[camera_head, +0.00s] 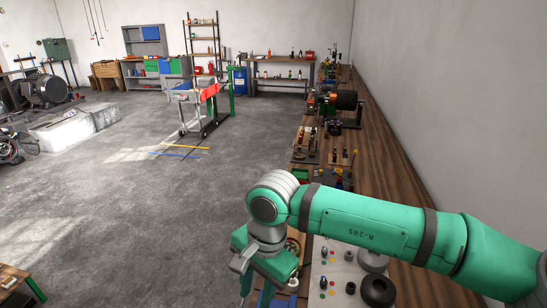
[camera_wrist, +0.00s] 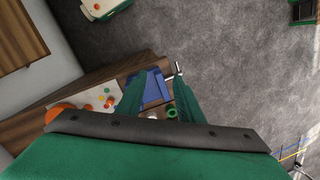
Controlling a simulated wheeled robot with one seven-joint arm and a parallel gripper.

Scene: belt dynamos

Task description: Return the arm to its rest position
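My green arm (camera_head: 360,220) reaches in from the right of the head view, over the near end of the long wooden bench. It bends down at a grey and green wrist. My gripper (camera_head: 247,272) hangs at the bench's left edge, partly hidden by the wrist. In the wrist view my gripper (camera_wrist: 158,78) shows two green fingers standing apart. Between them I see a blue surface (camera_wrist: 156,88) further off, and nothing held.
The wooden bench (camera_head: 392,175) runs along the right wall. Near my arm it carries black round parts (camera_head: 378,290) and a pale panel with coloured buttons (camera_head: 335,255). A machine with a black drum (camera_head: 346,100) stands further back. The grey floor (camera_head: 150,210) left is largely clear.

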